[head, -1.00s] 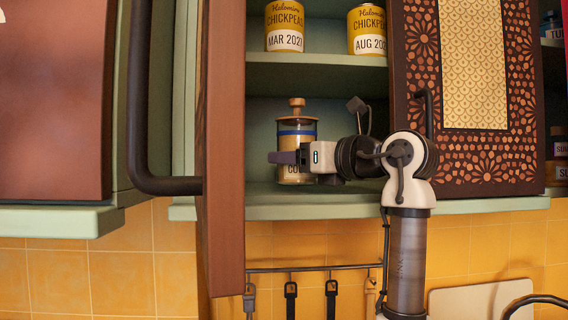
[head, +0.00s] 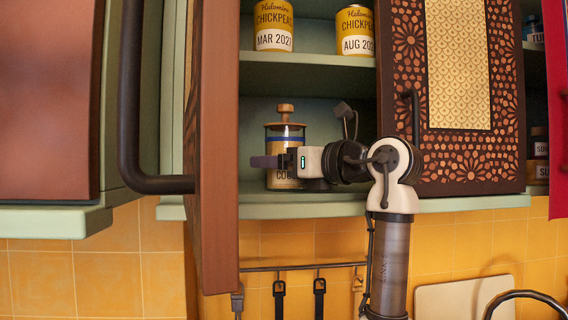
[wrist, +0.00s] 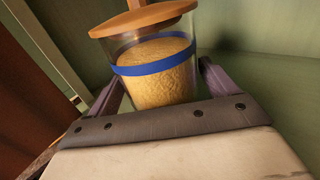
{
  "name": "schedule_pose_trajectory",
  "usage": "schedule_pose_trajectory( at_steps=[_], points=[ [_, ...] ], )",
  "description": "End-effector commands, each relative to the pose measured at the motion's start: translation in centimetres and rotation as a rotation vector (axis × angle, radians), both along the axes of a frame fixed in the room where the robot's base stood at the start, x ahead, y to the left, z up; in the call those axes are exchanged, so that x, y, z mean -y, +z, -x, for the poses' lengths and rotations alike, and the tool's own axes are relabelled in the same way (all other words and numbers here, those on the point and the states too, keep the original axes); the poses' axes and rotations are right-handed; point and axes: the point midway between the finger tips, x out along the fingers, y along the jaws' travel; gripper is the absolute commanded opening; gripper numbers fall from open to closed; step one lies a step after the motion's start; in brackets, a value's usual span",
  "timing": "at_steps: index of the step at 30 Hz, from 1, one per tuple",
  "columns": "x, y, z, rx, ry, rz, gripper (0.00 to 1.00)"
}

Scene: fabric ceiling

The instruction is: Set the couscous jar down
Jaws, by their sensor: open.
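The couscous jar (head: 285,140) is glass with a wooden knobbed lid, a blue band and tan grain inside. It stands upright on the lower shelf (head: 330,209) of the green cabinet. My gripper (head: 262,162) is in front of the jar in the head view and hides part of its label. In the wrist view the jar (wrist: 158,72) sits between the two purple-grey fingers of my gripper (wrist: 160,88), which are spread open on either side. Whether a finger touches the glass cannot be told.
Two yellow chickpea cans (head: 274,26) (head: 355,30) stand on the upper shelf. An open brown door (head: 212,150) is close on the left, and a patterned door (head: 460,100) is on the right. Hooks with utensils (head: 300,268) hang below the cabinet.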

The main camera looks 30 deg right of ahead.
Motion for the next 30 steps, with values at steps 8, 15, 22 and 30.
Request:
schedule_pose_trajectory(
  at_steps=[8,15,22,30],
  points=[
    [1.3,-0.4,4.5,0.001,-0.006,0.002,0.86],
    [1.9,-0.1,7.0,0.0,-0.003,0.001,0.86],
    [1.9,0.0,7.2,0.0,-0.001,0.001,0.86],
    [1.9,0.0,7.2,0.0,-0.001,0.001,0.86]
  ],
)
